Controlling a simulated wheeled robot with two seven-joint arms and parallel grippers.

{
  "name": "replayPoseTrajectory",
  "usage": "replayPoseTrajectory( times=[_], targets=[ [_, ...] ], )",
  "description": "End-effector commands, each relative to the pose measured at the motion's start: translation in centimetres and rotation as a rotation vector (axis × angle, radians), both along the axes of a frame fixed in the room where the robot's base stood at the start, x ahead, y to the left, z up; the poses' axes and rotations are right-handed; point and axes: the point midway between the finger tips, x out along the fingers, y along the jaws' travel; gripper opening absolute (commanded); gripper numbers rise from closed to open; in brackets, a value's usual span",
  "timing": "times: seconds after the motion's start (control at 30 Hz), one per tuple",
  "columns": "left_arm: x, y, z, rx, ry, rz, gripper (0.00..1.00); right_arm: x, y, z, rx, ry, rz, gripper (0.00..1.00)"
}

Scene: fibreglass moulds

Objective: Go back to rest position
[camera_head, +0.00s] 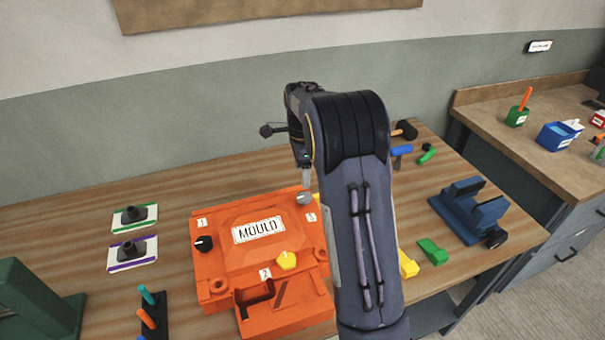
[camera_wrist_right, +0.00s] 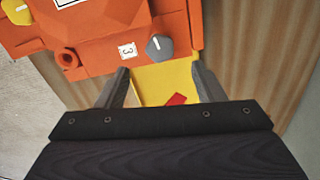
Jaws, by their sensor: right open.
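The orange mould (camera_head: 212,270), labelled MOULD, lies on the wooden table, with a black knob (camera_head: 204,244), a yellow knob (camera_head: 287,260) and a grey knob (camera_head: 304,199). My right gripper (camera_head: 306,178) points down at the mould's far right corner, by the grey knob. In the right wrist view my right gripper (camera_wrist_right: 161,86) is open, its fingers apart on either side of a yellow piece (camera_wrist_right: 150,82) with a red mark. The grey knob (camera_wrist_right: 159,47) sits just beyond them by label 3. I cannot tell whether the fingers touch anything. My left gripper is not in view.
Two black-handled pieces on white plates (camera_head: 134,217) stand left. A green block (camera_head: 35,300) and a rack of coloured tools (camera_head: 152,318) are near left. A blue fixture (camera_head: 468,210) and green block (camera_head: 432,252) are right. A side bench (camera_head: 500,95) holds bins.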

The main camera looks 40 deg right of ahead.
Motion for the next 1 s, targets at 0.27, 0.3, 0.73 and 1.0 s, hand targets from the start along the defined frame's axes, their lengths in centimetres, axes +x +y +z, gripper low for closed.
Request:
replayPoseTrajectory(
  times=[0.27,0.3,0.73,1.0],
  targets=[
    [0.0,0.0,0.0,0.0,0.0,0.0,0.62,0.0,0.0,0.0,0.0,0.0,0.0,0.62],
    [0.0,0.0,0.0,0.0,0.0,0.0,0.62,0.0,0.0,0.0,0.0,0.0,0.0,0.62],
    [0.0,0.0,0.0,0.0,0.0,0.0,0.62,-6.9,4.6,3.9,0.174,-0.198,0.412,0.62],
    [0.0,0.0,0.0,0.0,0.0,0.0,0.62,-15.2,11.8,7.2,0.161,-0.458,0.968,0.62]
  ],
)
